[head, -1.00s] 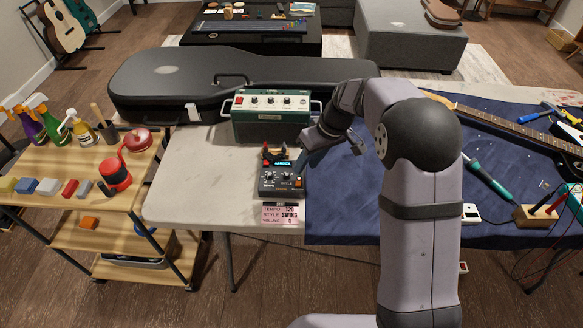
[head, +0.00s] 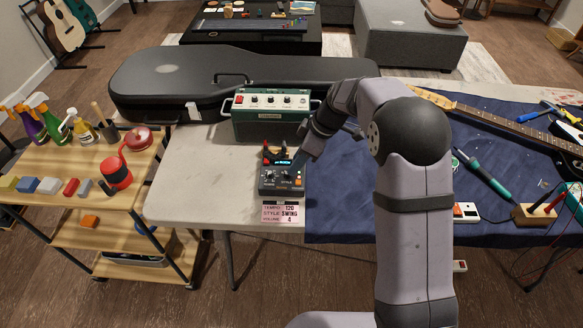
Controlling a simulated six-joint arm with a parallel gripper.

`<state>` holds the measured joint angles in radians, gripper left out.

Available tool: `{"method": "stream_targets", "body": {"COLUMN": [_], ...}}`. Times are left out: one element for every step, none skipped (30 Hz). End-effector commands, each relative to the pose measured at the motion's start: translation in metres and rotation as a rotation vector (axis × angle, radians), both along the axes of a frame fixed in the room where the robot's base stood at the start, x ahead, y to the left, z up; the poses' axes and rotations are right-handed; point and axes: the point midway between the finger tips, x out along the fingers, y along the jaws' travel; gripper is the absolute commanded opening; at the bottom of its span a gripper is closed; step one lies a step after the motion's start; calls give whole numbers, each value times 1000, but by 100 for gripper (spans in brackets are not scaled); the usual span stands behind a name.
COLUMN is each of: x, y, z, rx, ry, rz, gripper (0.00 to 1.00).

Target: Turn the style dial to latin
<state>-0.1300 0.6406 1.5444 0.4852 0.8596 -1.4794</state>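The small dark drum machine (head: 281,180) sits near the front edge of the pale table. It has a lit display (head: 283,163), and several knobs. The style dial (head: 298,180) is on its right side, partly small and hard to read. A pink readout card (head: 281,213) in front shows style SWING, volume 4, and a tempo that looks like 120. My gripper (head: 298,164) points down at the machine's right side, just behind the style dial. Its fingers are narrow and dark here, so their gap and any contact with the dial cannot be made out.
A green amplifier (head: 270,118) stands behind the machine, with a black guitar case (head: 170,78) behind it. A red and black item (head: 276,152) is at the machine's back edge. A wooden cart (head: 60,185) stands left. A blue cloth (head: 350,215) with tools and a guitar neck lies right.

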Motion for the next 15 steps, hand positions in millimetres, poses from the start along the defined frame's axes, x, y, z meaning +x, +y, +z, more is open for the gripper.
{"method": "stream_targets", "body": {"x": [0, 0, 1, 1, 1, 2, 2, 3, 3, 3, 4, 4, 4, 4, 4], "y": [3, 5, 7, 8, 9, 11, 12, 13, 14, 15, 16, 17, 17, 17, 18], "z": [-6, -10, -15, -18, -22, -26, -29, -32, -35, -37, -39, -41, -42, -43, -44], "rx": [0, 0, -1, -1, -1, -1, 0, 0, 0, 0, 0, 0, -1, -1, -1], "ry": [4, 3, 4, 3, 3, 4, 3, 2, 2, 2, 2, 2, 1, 1, 0], "rz": [2, 2, 2, 1, 1, 0, 0, 0, 0, 1, 1, 1, 0, 0, 0], "gripper": [32, 32, 32, 32, 32, 32, 32, 32, 32, 32, 32, 32, 32, 32, 32]}}
